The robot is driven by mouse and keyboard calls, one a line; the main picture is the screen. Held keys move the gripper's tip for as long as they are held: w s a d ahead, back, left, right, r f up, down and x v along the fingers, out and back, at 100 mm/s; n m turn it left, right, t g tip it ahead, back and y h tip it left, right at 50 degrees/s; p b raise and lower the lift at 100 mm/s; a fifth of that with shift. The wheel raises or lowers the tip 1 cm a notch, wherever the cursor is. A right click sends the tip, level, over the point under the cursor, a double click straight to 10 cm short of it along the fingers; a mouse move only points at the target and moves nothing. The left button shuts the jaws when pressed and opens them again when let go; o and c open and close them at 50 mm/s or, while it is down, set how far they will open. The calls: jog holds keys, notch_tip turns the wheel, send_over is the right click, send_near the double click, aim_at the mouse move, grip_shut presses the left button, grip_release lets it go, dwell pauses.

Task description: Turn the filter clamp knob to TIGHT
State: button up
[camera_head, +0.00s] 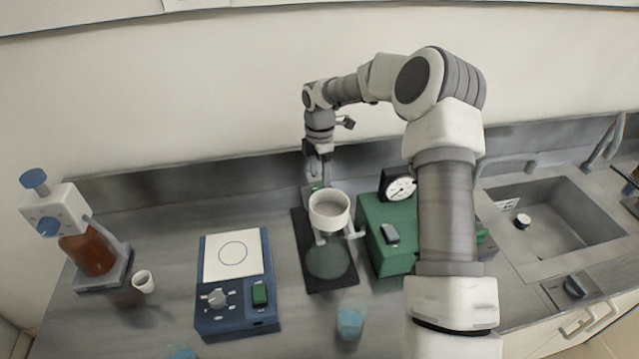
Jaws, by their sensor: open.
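A white filter funnel (329,222) sits upright on a clear flask (328,262) on a dark base plate (327,284). A small pale part (356,234) sticks out at the funnel's right side; I cannot tell whether it is the clamp knob or a hose fitting. No TIGHT marking is readable. My gripper (317,178) points down just behind the funnel, near the back end of the base plate. It is open, and the funnel's rim partly hides what lies below its fingertips. I see nothing held.
A green pump box (386,262) with a round gauge (401,189) stands right of the flask. A blue hotplate (236,318) is to the left, and a bottle dispenser (88,252) at far left. A beaker (350,320) stands in front. A sink (558,225) is at right.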

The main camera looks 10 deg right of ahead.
aim_at(320, 188)
jog(key=shift+f, duration=1.8)
grip_shut()
